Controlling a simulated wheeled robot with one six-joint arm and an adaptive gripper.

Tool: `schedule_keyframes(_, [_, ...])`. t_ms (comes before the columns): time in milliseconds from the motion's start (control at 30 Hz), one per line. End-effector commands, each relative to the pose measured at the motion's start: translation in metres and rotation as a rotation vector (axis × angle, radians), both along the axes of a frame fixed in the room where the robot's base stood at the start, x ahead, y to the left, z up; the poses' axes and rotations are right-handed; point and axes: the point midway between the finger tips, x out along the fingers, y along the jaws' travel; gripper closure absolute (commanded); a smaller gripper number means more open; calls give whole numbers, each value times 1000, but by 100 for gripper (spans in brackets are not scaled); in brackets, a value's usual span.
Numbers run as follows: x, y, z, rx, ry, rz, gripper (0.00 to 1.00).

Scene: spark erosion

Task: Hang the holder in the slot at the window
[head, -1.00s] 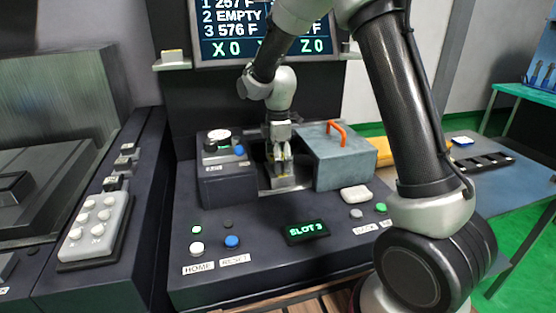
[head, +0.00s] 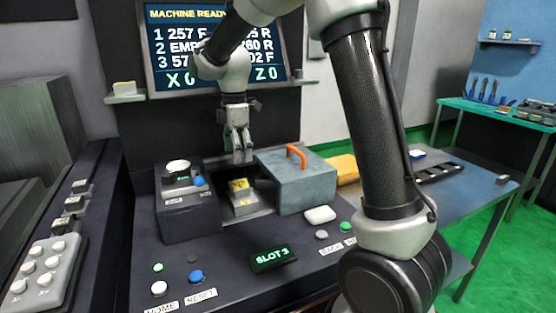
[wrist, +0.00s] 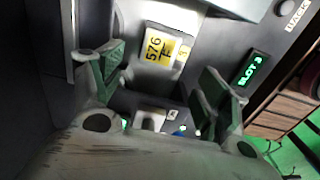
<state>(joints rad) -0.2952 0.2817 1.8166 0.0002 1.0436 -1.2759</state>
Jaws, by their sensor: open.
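The holder (head: 241,194), a pale block with a yellow label, sits in the recessed window (head: 258,208) between a dark box and a grey-blue cover. In the wrist view the holder's label (wrist: 166,46) reads 576 F. My gripper (head: 240,158) is above the holder, apart from it and empty. In the wrist view its fingers stand wide apart (wrist: 160,92), with the holder beyond them. How the holder is seated in the slot is hidden. A small display (head: 272,257) in front reads SLOT 3.
The grey-blue cover (head: 305,190) with an orange handle stands right of the window. The dark box (head: 190,215) with a round knob stands left. Buttons line the front panel. A screen (head: 165,50) behind reads MACHINE READY. A blue table (head: 460,200) is at the right.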

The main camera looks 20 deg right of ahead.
Motion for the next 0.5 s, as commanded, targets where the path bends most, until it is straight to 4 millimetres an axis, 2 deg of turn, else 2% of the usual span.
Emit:
schedule_keyframes(133, [-8, -8, 11, 5, -15, -51, 25])
schedule_keyframes(233, [-31, -28, 32, 18, -48, -183, 25])
schedule_keyframes(367, [-85, -65, 66, 52, -110, -466, 25])
schedule_keyframes(400, [-105, -76, 73, 65, -129, -561, 25])
schedule_keyframes(500, [-154, -101, 86, 106, -175, -801, 25])
